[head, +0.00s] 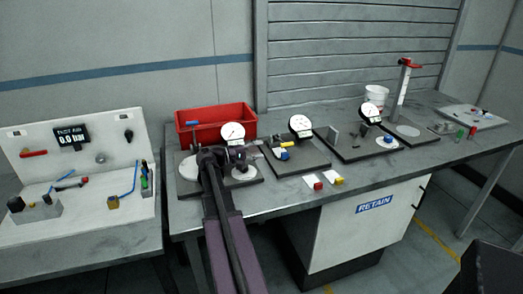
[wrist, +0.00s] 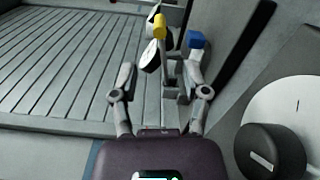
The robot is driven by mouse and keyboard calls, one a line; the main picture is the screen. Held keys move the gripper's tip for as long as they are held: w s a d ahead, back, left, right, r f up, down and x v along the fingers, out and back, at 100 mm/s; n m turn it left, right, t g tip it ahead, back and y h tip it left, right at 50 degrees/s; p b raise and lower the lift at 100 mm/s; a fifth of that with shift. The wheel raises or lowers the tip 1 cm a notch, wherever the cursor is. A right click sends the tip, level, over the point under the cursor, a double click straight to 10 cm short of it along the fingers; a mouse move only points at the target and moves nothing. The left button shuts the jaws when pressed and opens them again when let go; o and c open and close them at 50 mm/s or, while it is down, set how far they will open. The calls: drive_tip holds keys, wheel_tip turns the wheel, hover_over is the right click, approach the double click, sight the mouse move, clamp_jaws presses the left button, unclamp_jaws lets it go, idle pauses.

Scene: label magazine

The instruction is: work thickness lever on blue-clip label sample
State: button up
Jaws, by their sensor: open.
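Several dial gauges stand on dark plates on the bench. The middle one (head: 300,124) has a small blue piece (head: 284,155) in front of its foot. In the wrist view a gauge dial (wrist: 148,56) shows nearly edge-on, with a yellow part (wrist: 160,26) beside it and a blue block (wrist: 197,40) to the right. I cannot tell for sure which blue piece is the clip on the label sample. My gripper (wrist: 161,80) is open and empty, its fingers short of the gauge. In the head view my gripper (head: 212,155) is in front of the left gauge (head: 233,133).
A red bin (head: 214,116) stands behind the left gauge. Another dial gauge (head: 370,111) stands to the right. A black round knob (wrist: 270,150) sits close at lower right in the wrist view.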

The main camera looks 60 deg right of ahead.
drive_tip(key=shift+r, duration=0.1)
drive_tip(key=c, duration=0.7)
drive_tip(key=shift+d+r+p, duration=0.1)
drive_tip(key=shift+r+p, duration=0.05)
drive_tip(key=shift+p, duration=0.2)
clamp_jaws()
wheel_tip(320, 180, up, 14)
drive_tip(key=d+m+t+y+p, duration=0.1)
drive_tip(key=m+t+y+p, duration=0.1)
drive_tip(key=m+p, duration=0.8)
drive_tip(key=s+d+m+t+y+p, duration=0.1)
drive_tip(key=m+t+y+p, duration=0.2)
drive_tip(key=m+p, duration=0.7)
drive_tip(key=y+p, duration=0.2)
drive_tip(key=p, duration=0.4)
drive_tip(key=shift+d+p, duration=0.3)
drive_tip(key=shift+p, duration=0.1)
